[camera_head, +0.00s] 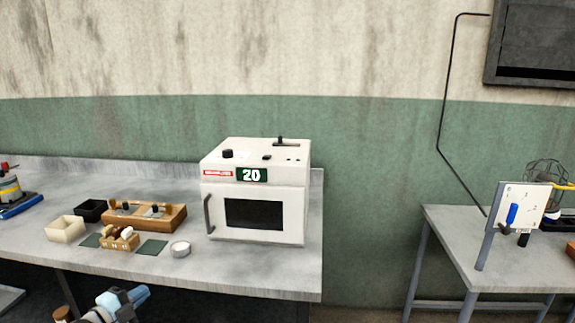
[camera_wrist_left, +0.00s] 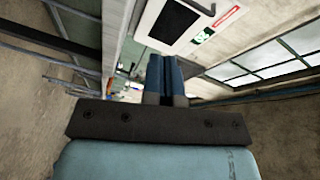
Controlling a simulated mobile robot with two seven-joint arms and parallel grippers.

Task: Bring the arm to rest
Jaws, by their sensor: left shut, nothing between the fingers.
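My left gripper (camera_head: 139,293) shows at the bottom left of the head view, low in front of the bench's front edge and apart from everything on it. In the left wrist view its two blue fingers (camera_wrist_left: 165,72) are together with nothing between them. Only the end of the left arm shows; the rest is out of frame. My right gripper is in neither view.
A white steamer-like box (camera_head: 257,195) with its door shut and a display reading 20 stands on the grey bench (camera_head: 275,279). A wooden tray (camera_head: 172,222), a cream box (camera_head: 66,229) and a round white dish (camera_head: 180,249) stand left. Another table (camera_head: 455,232) is at right.

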